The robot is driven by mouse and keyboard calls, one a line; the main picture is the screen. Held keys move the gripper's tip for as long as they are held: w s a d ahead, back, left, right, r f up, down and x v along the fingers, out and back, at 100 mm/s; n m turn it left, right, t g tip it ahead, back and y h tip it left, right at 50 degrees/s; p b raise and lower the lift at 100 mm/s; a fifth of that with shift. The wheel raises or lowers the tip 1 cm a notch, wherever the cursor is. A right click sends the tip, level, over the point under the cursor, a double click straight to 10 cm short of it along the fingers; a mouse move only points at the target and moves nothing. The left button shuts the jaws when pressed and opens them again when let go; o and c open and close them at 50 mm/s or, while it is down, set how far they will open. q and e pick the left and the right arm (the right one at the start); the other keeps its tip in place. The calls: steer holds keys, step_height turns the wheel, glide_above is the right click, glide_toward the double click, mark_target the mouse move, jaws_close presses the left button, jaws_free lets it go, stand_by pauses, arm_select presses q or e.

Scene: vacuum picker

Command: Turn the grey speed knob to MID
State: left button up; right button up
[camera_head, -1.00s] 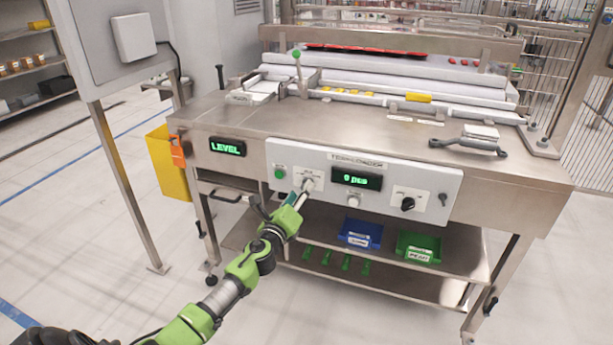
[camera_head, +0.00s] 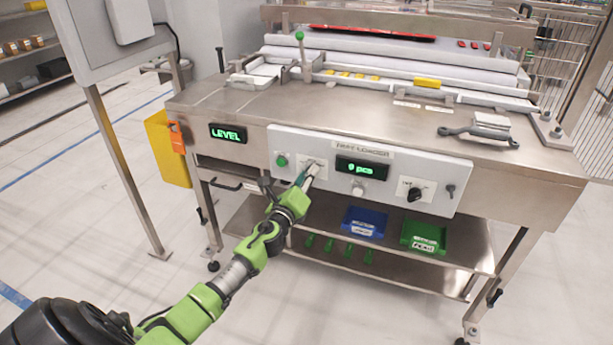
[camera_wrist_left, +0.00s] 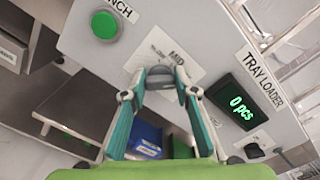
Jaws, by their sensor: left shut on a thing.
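The grey speed knob (camera_wrist_left: 159,80) sits on a white label plate on the light grey control panel (camera_head: 300,143). In the left wrist view the words SLOW and MID show on the plate above the knob. My left gripper (camera_wrist_left: 160,76) is shut on the knob, with one teal finger on each side. In the head view my left gripper (camera_head: 305,180) reaches up to the panel from below and mostly hides the knob. The fingertips cover much of the knob, so I cannot tell which mark it points to. My right gripper is not in view.
A green button (camera_head: 281,161) is left of the knob, and a "0 pcs" display (camera_head: 361,168) is right of it. A black knob (camera_head: 415,194) is farther right. Blue (camera_head: 364,223) and green (camera_head: 424,236) bins stand on the shelf below. A LEVEL display (camera_head: 228,134) is at left.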

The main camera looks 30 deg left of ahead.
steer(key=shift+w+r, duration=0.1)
arm_select(q)
steer(key=n, duration=0.9)
steer(key=shift+a+f+b, duration=0.1)
steer(key=shift+f+b, duration=0.05)
steer(key=shift+b, duration=0.2)
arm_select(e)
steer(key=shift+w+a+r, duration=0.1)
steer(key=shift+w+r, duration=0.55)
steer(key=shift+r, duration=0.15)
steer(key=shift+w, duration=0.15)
arm_select(q)
steer(key=o, duration=1.1)
